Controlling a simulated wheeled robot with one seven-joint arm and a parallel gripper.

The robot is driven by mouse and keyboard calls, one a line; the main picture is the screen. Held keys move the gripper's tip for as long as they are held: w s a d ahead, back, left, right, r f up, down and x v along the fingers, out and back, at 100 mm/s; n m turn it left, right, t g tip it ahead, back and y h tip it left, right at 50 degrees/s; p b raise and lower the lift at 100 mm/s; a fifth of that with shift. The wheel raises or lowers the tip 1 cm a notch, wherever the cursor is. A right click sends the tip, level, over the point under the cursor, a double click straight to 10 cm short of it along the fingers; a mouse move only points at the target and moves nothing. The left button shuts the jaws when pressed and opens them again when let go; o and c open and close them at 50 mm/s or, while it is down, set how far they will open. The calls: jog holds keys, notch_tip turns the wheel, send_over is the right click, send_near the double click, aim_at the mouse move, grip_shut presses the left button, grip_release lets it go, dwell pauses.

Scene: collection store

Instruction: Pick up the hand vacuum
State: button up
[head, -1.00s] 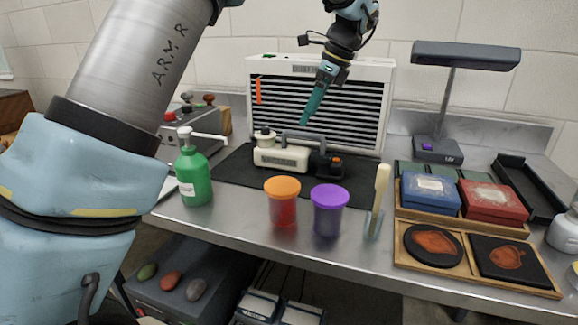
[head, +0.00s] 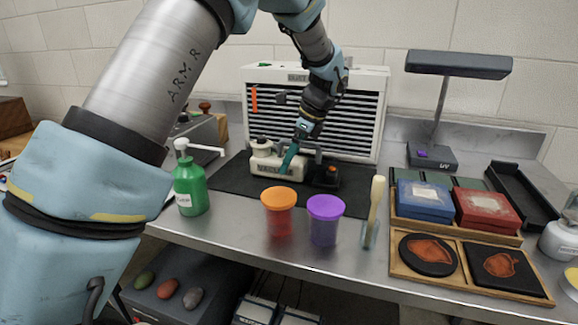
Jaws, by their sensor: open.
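The hand vacuum (head: 270,164) is a cream and black device lying on a dark mat (head: 232,180) on the steel bench, in front of a white slatted unit. My gripper (head: 287,168), with teal fingers, is lowered at the vacuum's near side and overlaps its middle in the head view. It is open. The fingers hide part of the vacuum's body and handle, and I cannot tell whether they touch it.
A green pump bottle (head: 189,185) stands to the left. A wooden tray (head: 458,284) and a UV lamp (head: 457,66) are at the right.

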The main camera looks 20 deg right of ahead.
grip_shut()
dwell(0.8)
